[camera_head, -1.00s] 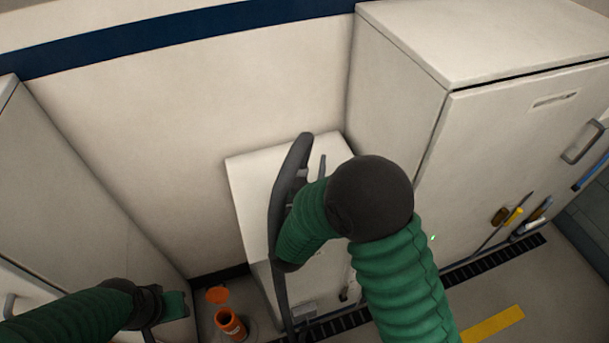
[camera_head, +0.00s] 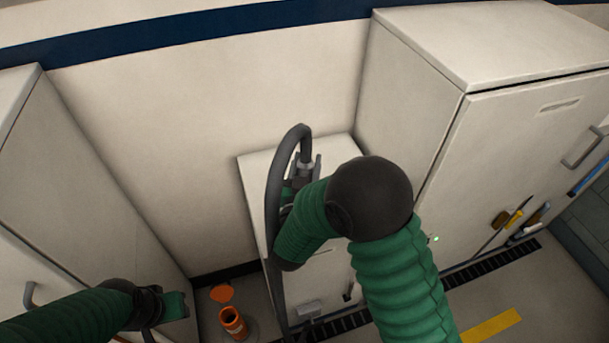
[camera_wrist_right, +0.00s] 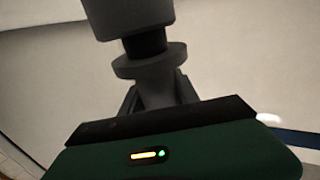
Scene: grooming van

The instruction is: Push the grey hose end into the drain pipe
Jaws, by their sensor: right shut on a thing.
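The grey hose (camera_head: 274,205) rises from the floor, loops over at the top and comes down to its end fitting. My right gripper (camera_head: 304,168) is shut on the hose end, high above the white cabinet. In the right wrist view the grey hose end (camera_wrist_right: 145,68), with its wide collar, stands between the fingers of my right gripper (camera_wrist_right: 152,90). The orange drain pipe (camera_head: 232,322) stands upright on the floor at the lower left, open at the top and well below the hose end. My left gripper (camera_head: 176,306) is left of the pipe; its fingers are unclear.
An orange cap (camera_head: 221,293) lies on the floor behind the pipe. The low white cabinet (camera_head: 255,165) stands against the wall, right of the pipe. Tall white cabinets stand left (camera_head: 90,180) and right (camera_head: 410,100). A dark floor grate (camera_head: 490,261) runs along the cabinet fronts.

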